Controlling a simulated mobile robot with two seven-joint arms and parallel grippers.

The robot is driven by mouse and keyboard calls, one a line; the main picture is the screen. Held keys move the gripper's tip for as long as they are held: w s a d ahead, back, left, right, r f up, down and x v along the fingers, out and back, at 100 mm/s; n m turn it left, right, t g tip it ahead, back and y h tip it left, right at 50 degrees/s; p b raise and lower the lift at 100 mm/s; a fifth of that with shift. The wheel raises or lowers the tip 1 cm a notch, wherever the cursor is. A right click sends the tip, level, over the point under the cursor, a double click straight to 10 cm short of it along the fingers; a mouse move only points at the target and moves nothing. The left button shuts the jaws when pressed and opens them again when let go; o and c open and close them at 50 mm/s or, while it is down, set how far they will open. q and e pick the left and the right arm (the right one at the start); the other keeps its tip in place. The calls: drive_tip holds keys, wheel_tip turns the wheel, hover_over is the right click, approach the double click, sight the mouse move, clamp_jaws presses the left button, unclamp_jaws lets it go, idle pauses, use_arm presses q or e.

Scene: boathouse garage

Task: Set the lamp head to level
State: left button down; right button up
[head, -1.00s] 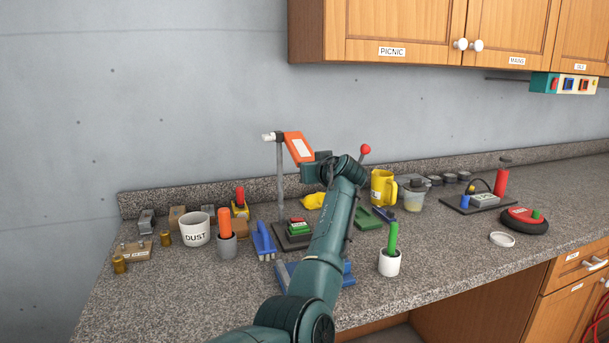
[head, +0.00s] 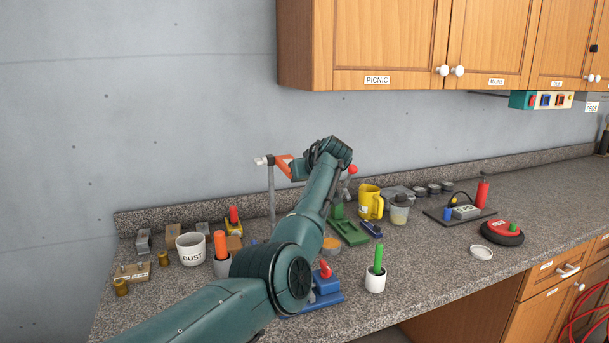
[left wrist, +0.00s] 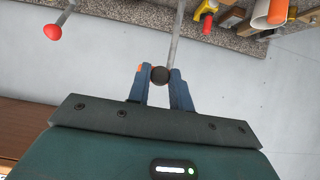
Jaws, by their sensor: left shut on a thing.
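The lamp's grey post (head: 271,195) stands upright on the counter. Its orange lamp head (head: 283,164) sits at the post's top, with a pale fitting (head: 263,160) on the left side. The visible part of the head slants down to the right; the rest is hidden behind my left arm, as is the lamp's base. In the left wrist view my left gripper (left wrist: 159,78) is shut on a dark round knob (left wrist: 159,74), which seems to be part of the lamp head, beside the post (left wrist: 177,35). My right gripper is not in view.
A white DUST mug (head: 192,250), a cup with an orange handle (head: 221,247) and a white cup with a green stick (head: 375,278) stand around my arm. A red-balled lever (head: 352,170) and yellow mug (head: 370,202) are close on the right. Cupboards (head: 390,45) hang above.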

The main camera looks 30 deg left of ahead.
use_arm(q)
drive_tip(key=shift+a+r, duration=0.1)
drive_tip(key=c, duration=1.3)
unclamp_jaws()
drive_tip(key=shift+o, duration=0.2)
drive_tip(key=b+v, duration=0.3)
drive_tip(key=v, duration=1)
drive_tip(key=shift+b, duration=0.35)
drive_tip(key=shift+s, duration=0.15)
